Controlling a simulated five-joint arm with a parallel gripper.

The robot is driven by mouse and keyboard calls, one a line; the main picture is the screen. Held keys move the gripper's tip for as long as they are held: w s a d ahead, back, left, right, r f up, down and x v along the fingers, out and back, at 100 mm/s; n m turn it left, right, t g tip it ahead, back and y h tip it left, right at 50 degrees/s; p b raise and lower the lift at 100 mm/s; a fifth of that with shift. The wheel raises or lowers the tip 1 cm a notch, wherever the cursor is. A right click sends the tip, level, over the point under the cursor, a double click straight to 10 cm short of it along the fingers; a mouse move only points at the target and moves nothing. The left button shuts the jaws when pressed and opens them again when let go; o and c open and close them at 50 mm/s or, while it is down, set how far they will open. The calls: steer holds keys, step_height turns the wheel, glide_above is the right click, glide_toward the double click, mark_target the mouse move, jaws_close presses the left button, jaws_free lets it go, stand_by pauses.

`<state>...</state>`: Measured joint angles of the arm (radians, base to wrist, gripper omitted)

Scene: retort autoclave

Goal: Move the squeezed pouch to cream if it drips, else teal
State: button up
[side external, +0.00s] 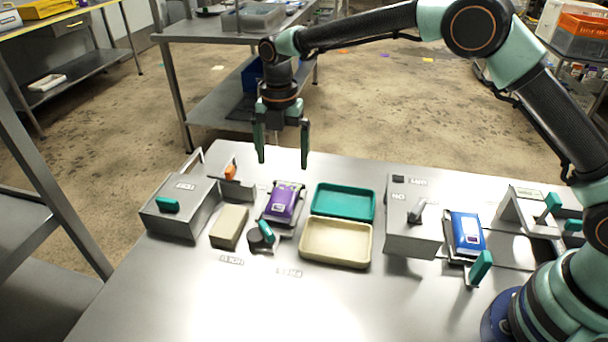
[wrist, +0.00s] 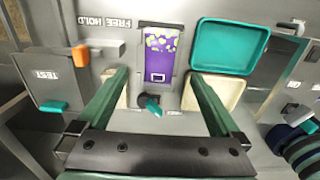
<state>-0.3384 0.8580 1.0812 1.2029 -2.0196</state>
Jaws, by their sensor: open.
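A purple pouch (side external: 283,203) lies on a small metal holder left of the trays, and shows in the wrist view (wrist: 160,52) with a yellow-green pattern. I see no drip on it, but its edges are too small to judge. The teal tray (side external: 345,203) is empty, directly behind the empty cream tray (side external: 336,243). The wrist view also shows the teal tray (wrist: 228,46) and part of the cream tray (wrist: 226,88). My gripper (side external: 283,162) is open and empty, pointing down above and behind the purple pouch.
A dark knob with a teal handle (side external: 265,234) stands before the pouch, with a beige block (side external: 229,226) to its left. A grey box with a teal handle (side external: 180,208) is far left. Right of the trays are a grey box (side external: 412,220) and a blue pouch (side external: 466,232). The front table is clear.

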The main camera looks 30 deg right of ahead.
mark_target(285, 192)
step_height(285, 192, down, 10)
steer(key=shift+r, duration=0.25)
steer(key=c, duration=1.5)
steer(key=shift+r, duration=0.15)
